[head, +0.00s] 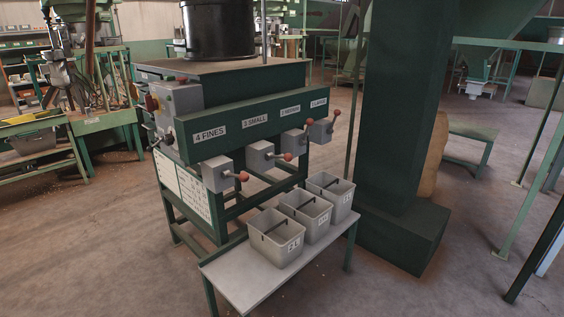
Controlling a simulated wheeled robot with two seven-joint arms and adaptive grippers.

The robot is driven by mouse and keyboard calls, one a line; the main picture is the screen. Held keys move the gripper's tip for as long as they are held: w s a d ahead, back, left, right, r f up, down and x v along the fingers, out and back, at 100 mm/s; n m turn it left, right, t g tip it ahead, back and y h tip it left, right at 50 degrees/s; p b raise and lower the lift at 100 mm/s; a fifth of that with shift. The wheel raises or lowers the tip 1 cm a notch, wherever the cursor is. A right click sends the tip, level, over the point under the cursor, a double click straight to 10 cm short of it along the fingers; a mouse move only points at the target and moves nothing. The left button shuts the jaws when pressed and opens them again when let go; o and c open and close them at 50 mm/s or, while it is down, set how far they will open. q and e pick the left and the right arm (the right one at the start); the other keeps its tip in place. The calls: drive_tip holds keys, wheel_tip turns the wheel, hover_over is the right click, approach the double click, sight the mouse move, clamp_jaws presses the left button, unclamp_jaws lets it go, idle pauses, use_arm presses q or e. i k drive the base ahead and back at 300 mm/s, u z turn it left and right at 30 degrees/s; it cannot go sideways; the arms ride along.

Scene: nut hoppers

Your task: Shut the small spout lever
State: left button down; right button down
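The sorting machine's green front panel (250,120) carries the labels 4 FINES, 3 SMALL, 2 MEDIUM and 1 LARGE from left to right. The grey small spout (260,155) is second from the left, below the 3 SMALL label. Its lever, with a red ball knob (287,157), sticks out to the right, roughly level. The fines lever (243,176) lies in a similar way. The medium lever (309,125) and large lever (337,112) point upward. Neither of my grippers shows in the head view.
Three grey bins (276,254) stand on a low bench (236,287) in front of the spouts. A thick dark green column (402,110) stands to the right. A green table (100,122) is at the left. Concrete floor (110,240) is clear at the front left.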

sight(288, 157)
drive_tip(key=u, duration=0.4)
drive_tip(key=i, duration=1.3)
drive_tip(key=z, duration=0.05)
